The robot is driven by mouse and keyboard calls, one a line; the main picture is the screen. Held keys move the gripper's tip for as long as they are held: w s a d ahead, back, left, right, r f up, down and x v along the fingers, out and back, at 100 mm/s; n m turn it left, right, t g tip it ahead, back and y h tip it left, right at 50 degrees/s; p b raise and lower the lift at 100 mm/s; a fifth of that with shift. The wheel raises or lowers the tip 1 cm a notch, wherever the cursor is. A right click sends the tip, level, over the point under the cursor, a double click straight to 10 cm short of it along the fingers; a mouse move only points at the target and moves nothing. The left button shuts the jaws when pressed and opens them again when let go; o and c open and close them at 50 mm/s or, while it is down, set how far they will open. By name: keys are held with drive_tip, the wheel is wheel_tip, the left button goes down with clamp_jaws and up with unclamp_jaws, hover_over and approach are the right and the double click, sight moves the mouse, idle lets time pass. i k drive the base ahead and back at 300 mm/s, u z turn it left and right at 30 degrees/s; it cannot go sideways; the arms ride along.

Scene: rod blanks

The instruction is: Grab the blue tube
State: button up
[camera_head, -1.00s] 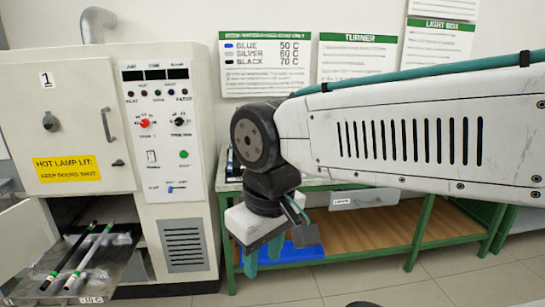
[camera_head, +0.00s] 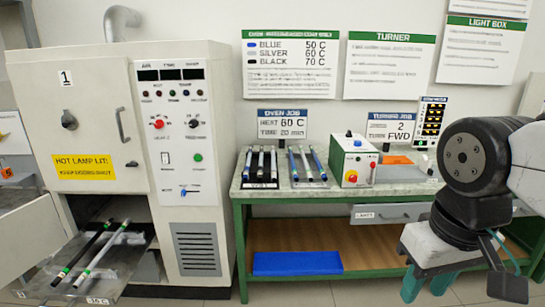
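On the bench, the right-hand rack (camera_head: 309,184) holds a few slanted tubes. A blue tube (camera_head: 293,164) is at its left and another blue tube (camera_head: 319,161) is at its right, with a darker or silver one between them. The left-hand rack (camera_head: 260,185) holds dark and silver tubes; I see no clear blue there. My gripper (camera_head: 426,285) hangs at the lower right, in front of the bench and well right of the racks. Its teal fingers are apart, with nothing seen between them.
The oven (camera_head: 135,75) stands at left, its lower tray (camera_head: 105,285) pulled out with a black and a silver tube on it. A green-and-white turner box (camera_head: 352,160) is right of the racks. A blue mat (camera_head: 298,262) lies on the lower shelf.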

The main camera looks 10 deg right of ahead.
sight(247, 166)
drive_tip(key=z, duration=0.05)
drive_tip(key=i, duration=0.75)
drive_tip(key=u, duration=0.25)
drive_tip(key=k, duration=0.65)
drive_tip(key=u, duration=0.6)
drive_tip(key=i, duration=2.35)
